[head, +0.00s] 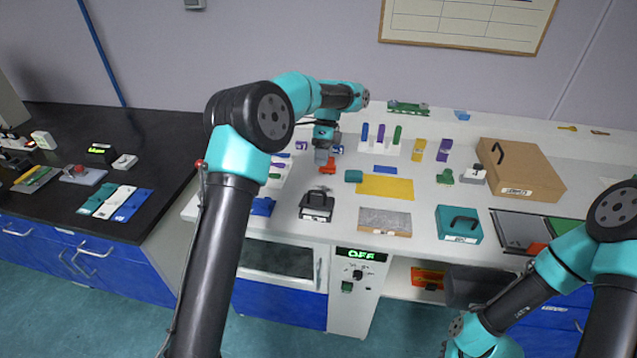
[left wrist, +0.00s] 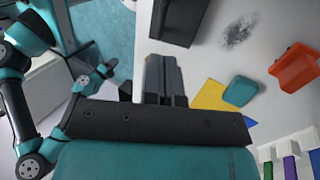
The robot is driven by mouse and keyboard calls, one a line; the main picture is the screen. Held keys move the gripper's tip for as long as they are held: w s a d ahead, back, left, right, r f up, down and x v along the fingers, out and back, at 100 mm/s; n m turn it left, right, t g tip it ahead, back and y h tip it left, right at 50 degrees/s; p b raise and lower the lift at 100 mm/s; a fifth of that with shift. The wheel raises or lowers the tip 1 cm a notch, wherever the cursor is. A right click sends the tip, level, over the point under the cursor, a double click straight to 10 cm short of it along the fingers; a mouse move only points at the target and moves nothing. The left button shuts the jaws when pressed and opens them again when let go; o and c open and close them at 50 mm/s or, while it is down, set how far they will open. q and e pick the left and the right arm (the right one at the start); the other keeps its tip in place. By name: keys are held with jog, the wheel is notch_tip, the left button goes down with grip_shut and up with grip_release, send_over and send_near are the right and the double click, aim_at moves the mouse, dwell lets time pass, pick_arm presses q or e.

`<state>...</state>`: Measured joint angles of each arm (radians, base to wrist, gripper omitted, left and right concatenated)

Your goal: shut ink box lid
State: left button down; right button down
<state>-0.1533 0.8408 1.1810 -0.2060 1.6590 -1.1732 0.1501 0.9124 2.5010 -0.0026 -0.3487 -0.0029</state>
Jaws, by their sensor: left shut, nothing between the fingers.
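My left gripper (head: 322,157) is shut and empty above the white bench, by a small orange-red item (head: 328,168). In the left wrist view its fingers (left wrist: 166,72) are together, with nothing between them. A small black box with a handle (head: 316,205) stands at the bench front, apart from the gripper.
A yellow mat (head: 385,187), a teal block (head: 353,176) and a grey speckled block (head: 385,222) lie near the middle of the bench. Several coloured cylinders stand on a white rack (head: 375,148) behind. A dark side bench (head: 150,160) is at the left.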

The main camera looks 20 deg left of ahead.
pick_arm(q)
send_over(319, 200)
notch_tip(319, 200, down, 6)
jog(key=shift+f, duration=0.2)
dwell(0.3)
